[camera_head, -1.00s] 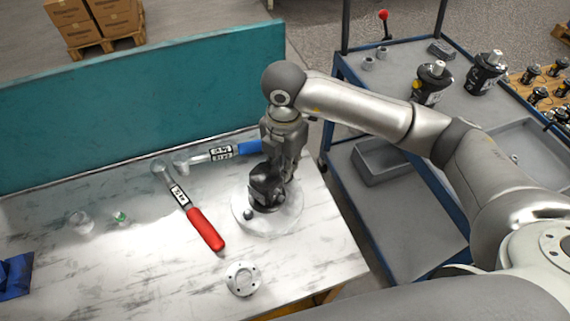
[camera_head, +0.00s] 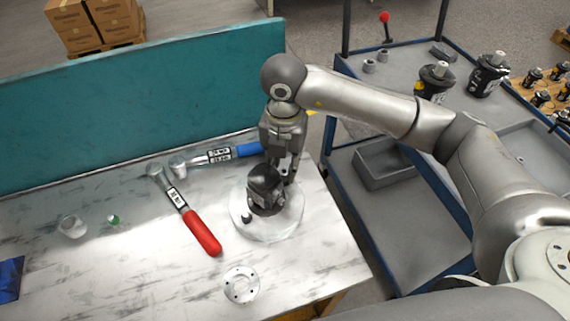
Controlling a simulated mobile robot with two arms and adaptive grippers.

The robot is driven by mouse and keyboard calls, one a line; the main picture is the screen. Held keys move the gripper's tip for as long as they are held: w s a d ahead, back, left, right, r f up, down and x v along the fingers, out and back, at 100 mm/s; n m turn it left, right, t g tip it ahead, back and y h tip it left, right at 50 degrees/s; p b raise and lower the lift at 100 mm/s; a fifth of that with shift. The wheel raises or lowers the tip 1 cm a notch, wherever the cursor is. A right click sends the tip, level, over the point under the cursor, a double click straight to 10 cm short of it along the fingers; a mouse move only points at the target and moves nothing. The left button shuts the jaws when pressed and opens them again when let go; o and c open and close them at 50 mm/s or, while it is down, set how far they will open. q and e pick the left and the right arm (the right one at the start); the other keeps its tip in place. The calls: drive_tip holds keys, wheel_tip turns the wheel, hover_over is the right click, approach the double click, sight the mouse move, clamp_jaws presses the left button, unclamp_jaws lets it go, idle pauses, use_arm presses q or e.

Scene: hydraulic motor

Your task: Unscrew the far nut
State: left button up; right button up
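The far nut is too small or hidden behind the motor and gripper to make out. I cannot tell whether the fingers are parted or closed on something. My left gripper is not in view.
A red-handled wrench (camera_head: 187,212) and a blue-handled wrench (camera_head: 218,155) lie left of the motor. A white flange (camera_head: 241,285) lies in front. A teal panel (camera_head: 140,95) stands behind the bench. A blue cart (camera_head: 395,220) with more motors stands to the right.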

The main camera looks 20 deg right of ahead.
drive_tip(key=shift+a, duration=0.2)
drive_tip(key=shift+s+d+f, duration=0.1)
drive_tip(key=shift+s+f, duration=0.15)
drive_tip(key=shift+s, duration=0.05)
drive_tip(key=m, duration=0.2)
drive_tip(key=m+p, duration=0.1)
drive_tip(key=m, duration=0.1)
drive_tip(key=shift+s+r, duration=0.15)
drive_tip(key=shift+s, duration=0.05)
drive_tip(key=m+p, duration=0.1)
drive_tip(key=m, duration=0.2)
drive_tip(key=shift+w+m, duration=0.1)
drive_tip(key=shift+m, duration=0.2)
drive_tip(key=m+p, duration=0.1)
drive_tip(key=m, duration=0.1)
drive_tip(key=shift+d+m, duration=0.2)
drive_tip(key=shift+m, duration=0.2)
drive_tip(key=shift+w+a+r, duration=0.1)
drive_tip(key=shift+w+a, duration=0.1)
drive_tip(key=shift+w, duration=0.1)
